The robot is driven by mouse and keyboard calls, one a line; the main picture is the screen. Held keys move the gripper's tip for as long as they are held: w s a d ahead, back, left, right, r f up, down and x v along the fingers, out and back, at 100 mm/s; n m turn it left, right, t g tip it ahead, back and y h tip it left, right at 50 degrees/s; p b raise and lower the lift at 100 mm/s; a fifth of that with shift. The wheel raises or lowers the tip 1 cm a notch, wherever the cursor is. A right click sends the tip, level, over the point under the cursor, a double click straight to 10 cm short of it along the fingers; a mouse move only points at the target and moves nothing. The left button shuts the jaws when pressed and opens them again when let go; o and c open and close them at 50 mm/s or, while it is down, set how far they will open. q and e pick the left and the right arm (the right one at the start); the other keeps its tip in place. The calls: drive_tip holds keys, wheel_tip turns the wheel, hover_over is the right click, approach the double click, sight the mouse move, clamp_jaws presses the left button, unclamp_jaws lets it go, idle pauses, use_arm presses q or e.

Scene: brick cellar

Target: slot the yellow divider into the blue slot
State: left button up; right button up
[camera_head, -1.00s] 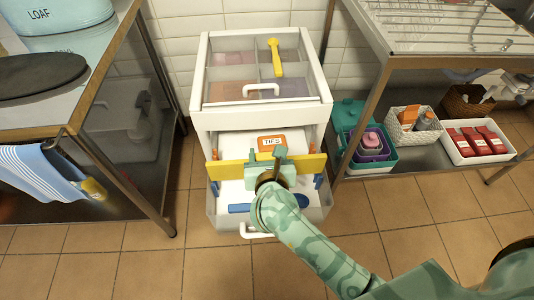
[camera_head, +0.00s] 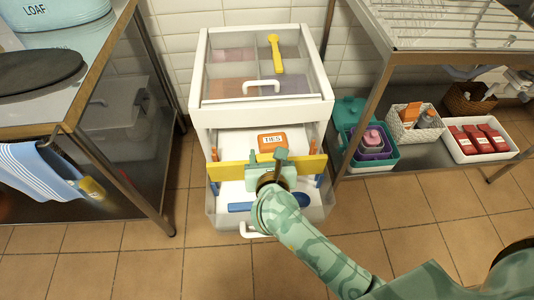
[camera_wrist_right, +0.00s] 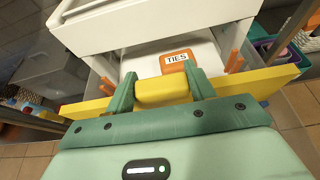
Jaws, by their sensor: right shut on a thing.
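My right gripper (camera_head: 266,162) is shut on the yellow divider (camera_head: 232,171) near its middle. The divider spans the open lower drawer (camera_head: 210,208) of a white unit, its ends close to the drawer's side walls. Blue guide pieces (camera_head: 318,181), which seem to be the blue slot, show at the right side wall just below the divider. In the right wrist view the divider (camera_wrist_right: 270,79) crosses between the green fingers (camera_wrist_right: 162,90), in front of orange guides (camera_wrist_right: 233,60). A bit of blue (camera_wrist_right: 264,103) shows below it. Whether the ends sit in the blue slot cannot be told. My left gripper is out of view.
An orange TIES label (camera_head: 271,140) lies behind the divider, and a blue object (camera_head: 240,206) on the drawer floor. Metal tables stand left and right; a teal bin (camera_head: 375,160) is right.

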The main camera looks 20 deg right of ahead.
drive_tip(key=shift+f, duration=0.4)
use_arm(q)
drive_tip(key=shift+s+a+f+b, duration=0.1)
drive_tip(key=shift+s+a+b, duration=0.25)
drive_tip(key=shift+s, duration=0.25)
use_arm(e)
drive_tip(key=shift+f, duration=0.1)
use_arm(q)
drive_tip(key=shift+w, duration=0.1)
use_arm(e)
drive_tip(key=shift+f, duration=0.1)
drive_tip(key=shift+f, duration=0.2)
use_arm(q)
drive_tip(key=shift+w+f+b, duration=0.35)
drive_tip(key=shift+b, duration=0.05)
use_arm(e)
drive_tip(key=shift+f, duration=0.2)
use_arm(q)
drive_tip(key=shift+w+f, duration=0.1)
use_arm(e)
drive_tip(key=shift+f, duration=0.2)
